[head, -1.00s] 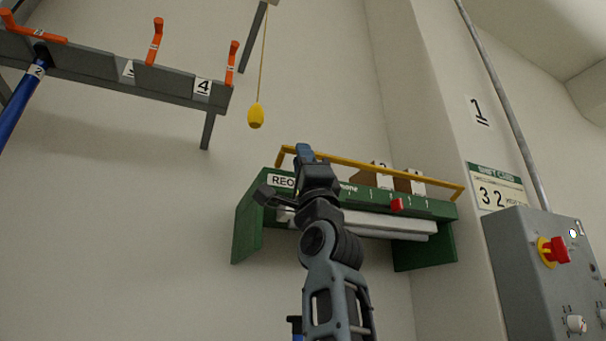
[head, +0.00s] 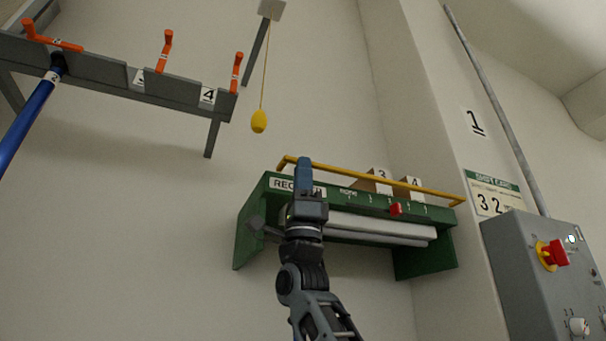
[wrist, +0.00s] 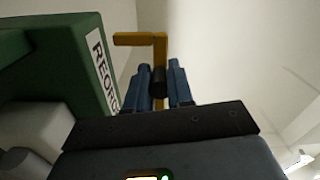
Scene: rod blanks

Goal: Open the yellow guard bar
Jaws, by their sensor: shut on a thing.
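The yellow guard bar (head: 385,181) runs along the top front of the green wall rack, from its left end to its right end. In the wrist view the bar's bent end (wrist: 140,39) shows beyond my fingers. My gripper (head: 303,162) is at the left part of the bar, its blue fingers pointing up. In the wrist view my gripper (wrist: 160,80) has its two fingers on either side of a dark cylindrical piece (wrist: 159,82) that lies in line with the bar. My gripper is shut on the bar; the exact contact is partly hidden.
The green rack (head: 420,211) has a red slider (head: 395,209) and numbered boxes (head: 382,175) behind the bar. A yellow pull knob (head: 259,121) hangs at upper left. A grey control box (head: 520,275) stands at right. A grey rail (head: 110,85) with orange levers is at left.

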